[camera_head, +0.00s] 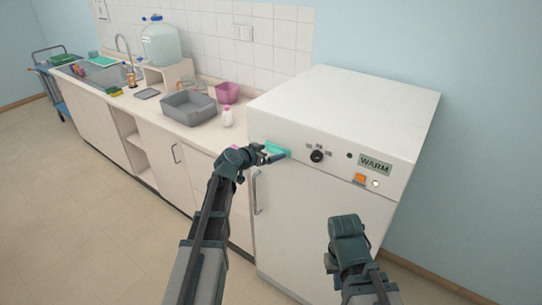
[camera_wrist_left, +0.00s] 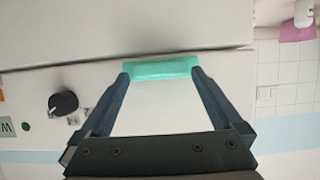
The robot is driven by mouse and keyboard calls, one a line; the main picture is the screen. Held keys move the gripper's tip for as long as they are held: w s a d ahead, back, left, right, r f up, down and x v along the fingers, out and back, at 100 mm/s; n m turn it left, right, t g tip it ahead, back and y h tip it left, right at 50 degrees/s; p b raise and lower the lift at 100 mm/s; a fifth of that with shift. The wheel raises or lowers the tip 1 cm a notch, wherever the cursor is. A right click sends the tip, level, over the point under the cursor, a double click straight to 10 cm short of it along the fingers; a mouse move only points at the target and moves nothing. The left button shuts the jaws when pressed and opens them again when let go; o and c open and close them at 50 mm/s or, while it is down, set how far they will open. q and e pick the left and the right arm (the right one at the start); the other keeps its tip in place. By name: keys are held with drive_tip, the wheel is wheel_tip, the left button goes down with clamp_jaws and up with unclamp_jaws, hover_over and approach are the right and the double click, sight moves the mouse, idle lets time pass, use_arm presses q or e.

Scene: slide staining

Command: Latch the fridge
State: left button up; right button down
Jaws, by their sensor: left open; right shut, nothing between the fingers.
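The white appliance (camera_head: 325,215) has a front door with a grey vertical handle (camera_head: 257,192) on its left side. It is labelled WARM, and I see no fridge label. A teal latch block (camera_head: 279,149) sits at the left end of the control panel, just by the door's top seam. My left gripper (camera_head: 274,157) is at the latch. In the left wrist view its open fingers (camera_wrist_left: 160,78) stand at the two ends of the teal block (camera_wrist_left: 160,68). Whether they touch it is unclear. The door looks closed or nearly so. My right gripper (camera_head: 332,264) is low before the door, its fingers mostly hidden.
The panel carries a black knob (camera_head: 317,156) and an orange switch (camera_head: 360,178). To the left a counter holds a grey basin (camera_head: 188,108), a pink container (camera_head: 228,92) and a small white bottle (camera_head: 227,117).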

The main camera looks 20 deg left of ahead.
use_arm(q)
drive_tip(key=shift+w+d+f, duration=0.15)
drive_tip(key=shift+w+f, duration=0.05)
drive_tip(key=shift+w, duration=0.25)
drive_tip(key=c, duration=1.1)
drive_tip(key=shift+o, duration=0.2)
